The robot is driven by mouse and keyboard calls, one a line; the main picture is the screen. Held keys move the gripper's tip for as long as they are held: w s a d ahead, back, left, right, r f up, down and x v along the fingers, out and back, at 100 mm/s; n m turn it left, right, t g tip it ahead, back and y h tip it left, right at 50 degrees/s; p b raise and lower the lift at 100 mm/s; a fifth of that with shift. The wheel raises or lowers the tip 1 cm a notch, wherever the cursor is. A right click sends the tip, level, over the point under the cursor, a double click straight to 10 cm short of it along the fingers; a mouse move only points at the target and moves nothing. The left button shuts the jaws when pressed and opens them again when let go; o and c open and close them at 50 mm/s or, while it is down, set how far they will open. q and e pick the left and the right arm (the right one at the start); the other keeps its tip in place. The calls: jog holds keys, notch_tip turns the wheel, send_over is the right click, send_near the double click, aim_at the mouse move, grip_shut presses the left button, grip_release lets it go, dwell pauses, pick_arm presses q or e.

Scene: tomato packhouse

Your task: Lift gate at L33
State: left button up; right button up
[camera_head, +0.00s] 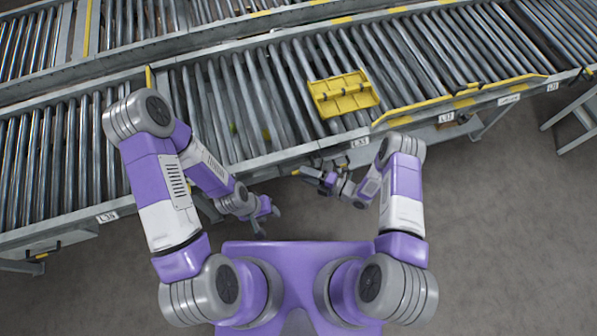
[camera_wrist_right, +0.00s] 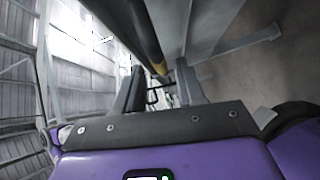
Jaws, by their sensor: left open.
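The L33 label (camera_head: 359,142) is on the near side of the conveyor frame. Just left of it, my right gripper (camera_head: 312,174) is at the frame's near edge, beside small dark fittings. In the right wrist view its two fingers (camera_wrist_right: 160,88) stand apart, with a thin black handle-like loop (camera_wrist_right: 152,97) seen between or beyond them. I cannot tell whether they touch it. A yellow ribbed panel or tray (camera_head: 342,95) lies on the rollers above L33; I cannot tell whether it is the gate. My left gripper (camera_head: 270,221) is open and empty, over the floor.
The roller conveyor (camera_head: 235,100) runs across the view. A yellow rail (camera_head: 460,100) edges it on the right, near the L32 label (camera_head: 446,117). Another label (camera_head: 107,216) is at left. A grey stand (camera_head: 575,115) is at right. The floor in front (camera_head: 510,230) is clear.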

jog(key=shift+b+x, duration=0.3)
jog(key=shift+x, duration=1.5)
grip_shut()
